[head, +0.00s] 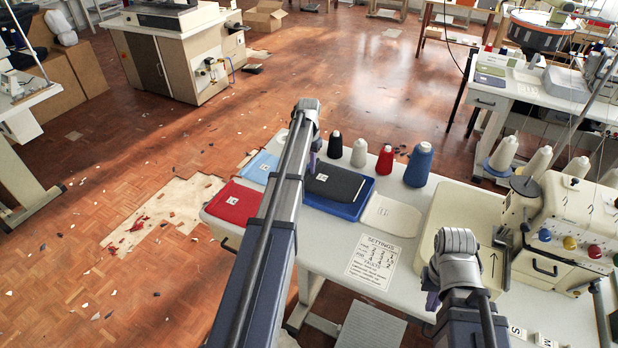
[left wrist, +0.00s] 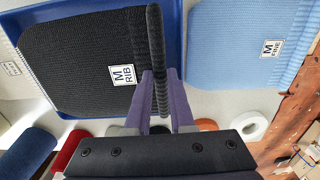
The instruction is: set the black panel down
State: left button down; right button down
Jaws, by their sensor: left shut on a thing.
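The black panel (head: 338,182) lies flat over the blue tray (head: 345,210), just right of my left gripper (head: 312,160). In the left wrist view the panel (left wrist: 75,65) carries a white "M RIB" label. A dark ribbed strip (left wrist: 156,45) stands edge-on along its right side, between the purple fingers of my left gripper (left wrist: 160,82), which is shut on it. I cannot tell whether panel and tray touch. My right gripper (head: 432,288) is over the front of the table, away from the panel; its fingertips are mostly hidden.
A red panel (head: 232,203) and a light blue panel (head: 260,166) lie left of the tray. Black, white, red and blue thread cones (head: 417,165) stand behind it. A pale pad (head: 391,214), settings sheet (head: 373,262), cream bin (head: 455,212) and sewing machine (head: 568,220) are to the right.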

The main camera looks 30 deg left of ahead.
aim_at(309, 174)
pick_arm(q)
jog(key=shift+f+b, duration=1.8)
jog(key=shift+f, duration=0.05)
jog(key=shift+f, duration=0.15)
jog(key=c, duration=1.1)
grip_release()
jog(key=shift+o, duration=0.2)
jog(key=shift+r, duration=0.2)
notch_tip(309, 174, up, 12)
jog(key=p, duration=1.2)
